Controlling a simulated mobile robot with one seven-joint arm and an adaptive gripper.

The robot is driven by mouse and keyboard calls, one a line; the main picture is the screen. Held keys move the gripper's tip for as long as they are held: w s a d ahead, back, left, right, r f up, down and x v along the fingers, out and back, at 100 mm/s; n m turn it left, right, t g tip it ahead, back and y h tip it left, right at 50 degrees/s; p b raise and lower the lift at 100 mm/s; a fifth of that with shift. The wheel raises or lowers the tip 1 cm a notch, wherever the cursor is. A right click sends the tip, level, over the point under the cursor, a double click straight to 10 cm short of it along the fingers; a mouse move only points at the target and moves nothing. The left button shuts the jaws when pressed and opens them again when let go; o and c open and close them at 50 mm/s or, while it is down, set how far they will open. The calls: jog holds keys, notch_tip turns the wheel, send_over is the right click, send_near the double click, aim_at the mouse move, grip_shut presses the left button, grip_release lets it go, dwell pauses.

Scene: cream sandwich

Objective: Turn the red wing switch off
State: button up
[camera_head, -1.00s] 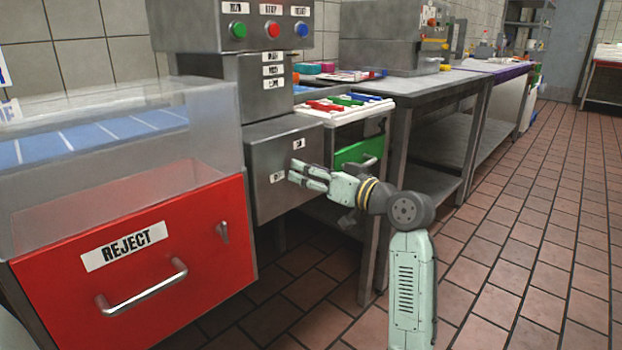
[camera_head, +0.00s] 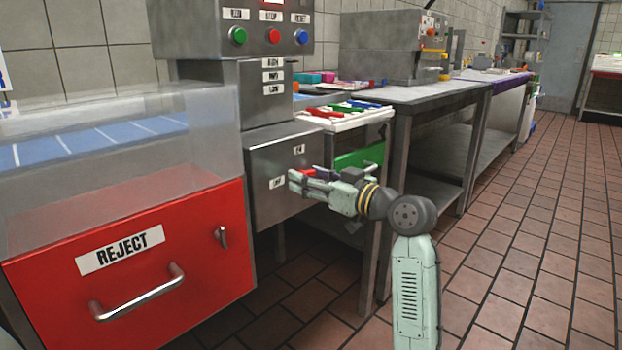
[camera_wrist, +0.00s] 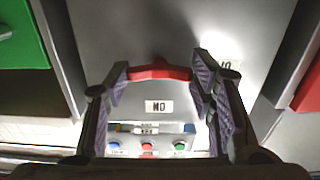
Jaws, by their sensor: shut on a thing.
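The red wing switch (camera_head: 307,173) is on the front of a grey metal box (camera_head: 268,205), between two small white labels. In the wrist view the red wing (camera_wrist: 160,72) is a bar spanning the gap between my fingertips, its ends against the purple pads. My gripper (camera_head: 304,181) is shut on it at the box front. A label (camera_wrist: 159,106) shows near the wing in the wrist view, upside down, and another label (camera_wrist: 224,65) is partly hidden behind a finger. The switch's base is not clearly visible.
A red REJECT drawer (camera_head: 140,270) with a metal handle stands left of the box. A green drawer (camera_head: 358,158) is behind my arm on the right. A panel with green, red and blue buttons (camera_head: 272,37) is above. The tiled floor at right is clear.

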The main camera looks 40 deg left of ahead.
jog(key=o, duration=1.2)
jog(key=shift+c, duration=0.2)
jog(key=s+d, duration=0.1)
jog(key=d, duration=1.1)
